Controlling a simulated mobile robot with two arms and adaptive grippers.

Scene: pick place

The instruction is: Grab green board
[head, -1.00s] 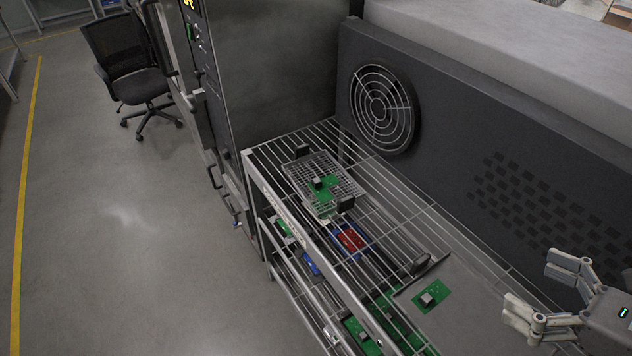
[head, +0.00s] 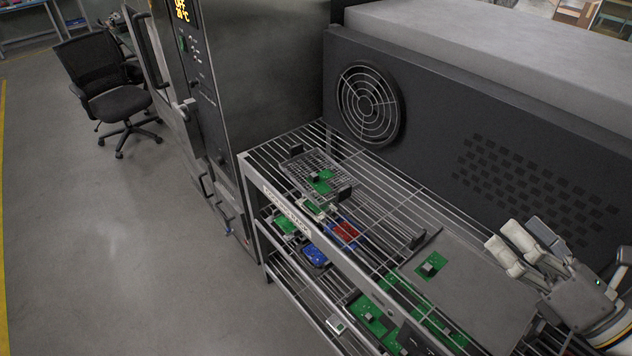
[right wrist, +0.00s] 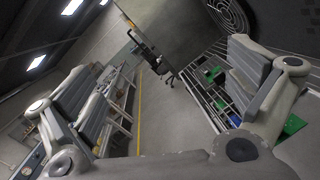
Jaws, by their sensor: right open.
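One green board (head: 321,182) with a small grey block lies on a wire basket tray (head: 300,160) on the rack's top shelf. Another green board (head: 431,266) lies on a flat grey tray (head: 475,300) nearer to me. More green boards, such as one on the lower shelf (head: 372,316), show through the wires. My right gripper (head: 518,243) is open and empty, above the right part of the flat tray and right of its board. In the right wrist view its fingers (right wrist: 165,95) are wide apart with nothing between them. My left gripper is not in view.
The wire rack (head: 385,195) stands against a dark machine with a round fan grille (head: 369,104). Red (head: 345,232) and blue (head: 315,256) boards lie below the top wires. A tall metal cabinet stands behind. The floor left of the rack is open, with a black chair (head: 110,90).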

